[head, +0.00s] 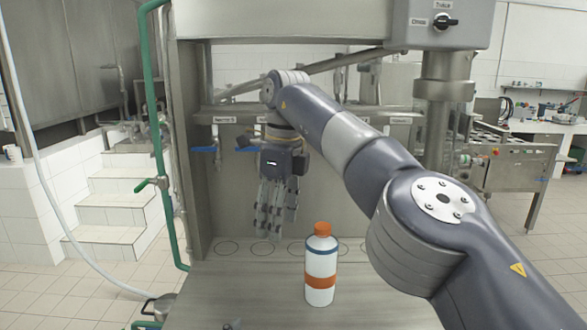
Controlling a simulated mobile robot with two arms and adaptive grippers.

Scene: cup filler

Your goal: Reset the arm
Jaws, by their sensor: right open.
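My right arm comes in from the right and reaches across the filler bay. My right gripper (273,232) hangs fingers down near the back of the steel worktop (240,285); it is open with nothing seen in it. A white bottle (319,266) with an orange cap and an orange band stands upright on the worktop, to the right of the gripper and nearer to me. The gripper and bottle appear apart. My left gripper is not in view.
A row of circle marks (227,248) runs along the back of the worktop. Blue-handled taps (204,149) sit on the back wall. A green pipe (160,150) stands at the left edge and a control box (441,22) hangs at the upper right. The worktop left of the bottle is mostly clear.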

